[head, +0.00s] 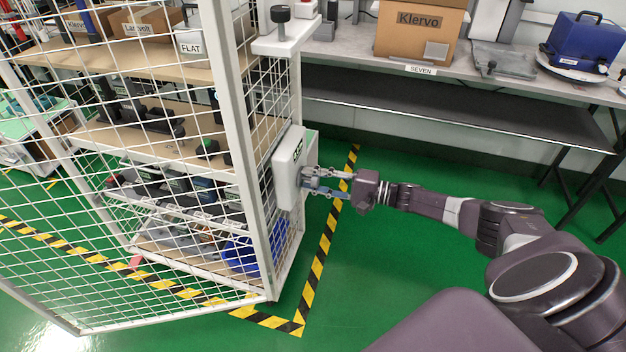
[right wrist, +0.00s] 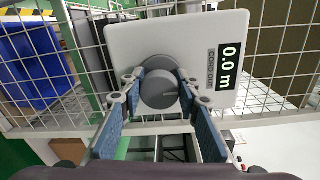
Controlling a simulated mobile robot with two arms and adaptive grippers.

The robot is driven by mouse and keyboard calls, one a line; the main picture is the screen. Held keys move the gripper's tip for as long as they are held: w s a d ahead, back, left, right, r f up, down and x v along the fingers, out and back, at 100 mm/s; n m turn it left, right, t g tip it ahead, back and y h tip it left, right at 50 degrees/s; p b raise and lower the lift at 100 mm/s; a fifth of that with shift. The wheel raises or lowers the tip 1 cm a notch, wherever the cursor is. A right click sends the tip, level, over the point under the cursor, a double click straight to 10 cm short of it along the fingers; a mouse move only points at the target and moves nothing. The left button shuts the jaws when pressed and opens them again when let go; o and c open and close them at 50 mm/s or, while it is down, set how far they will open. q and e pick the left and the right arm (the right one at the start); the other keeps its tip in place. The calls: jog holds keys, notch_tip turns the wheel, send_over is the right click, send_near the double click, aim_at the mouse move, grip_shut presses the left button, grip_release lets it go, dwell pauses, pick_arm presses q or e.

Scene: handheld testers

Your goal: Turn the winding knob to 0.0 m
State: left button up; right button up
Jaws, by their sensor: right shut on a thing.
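A white box (head: 286,172) with a small dark display is mounted on the cage's side post. In the right wrist view the white box (right wrist: 190,38) shows a round grey winding knob (right wrist: 161,90) on its face. Its display (right wrist: 230,66) reads 0.0 m, with a grey label beside it. My right gripper (head: 318,183) reaches the box from the right. In the right wrist view its blue-padded fingers (right wrist: 160,98) are closed on the knob from both sides. My left gripper is in neither view.
A white wire cage (head: 240,100) with loaded shelves stands at the left. A grey bench (head: 470,70) runs along the back with a cardboard box (head: 418,35) and a blue case (head: 582,42). Yellow-black tape (head: 322,250) marks the green floor. The floor right of the cage is clear.

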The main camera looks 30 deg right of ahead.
jog(key=shift+s+f, duration=0.1)
jog(key=o, duration=1.2)
jog(key=v, duration=1.2)
jog(key=shift+a, duration=0.1)
